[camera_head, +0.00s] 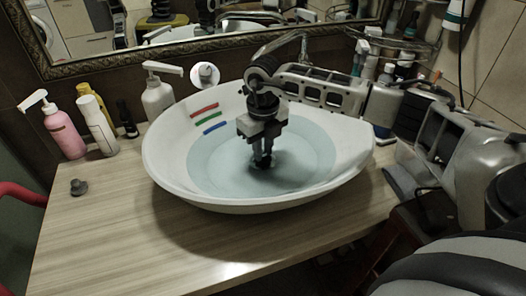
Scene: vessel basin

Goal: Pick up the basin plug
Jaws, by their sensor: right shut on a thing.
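The white oval basin (160,160) stands on the wooden counter and holds pale blue water (215,165). My right gripper (262,164) reaches down into the basin, with its fingertips at the water near the bottom. It is shut on a small dark thing there, which appears to be the basin plug; the fingers and a dark shadow hide most of it. I cannot tell if the plug is still seated in the drain. My left gripper is not in view.
A small dark grey knob-shaped object (78,187) sits on the left of the counter (110,240). A pink pump bottle (65,132) and several other bottles stand at the back left. A mirror (200,40) runs behind. The counter's front left is clear.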

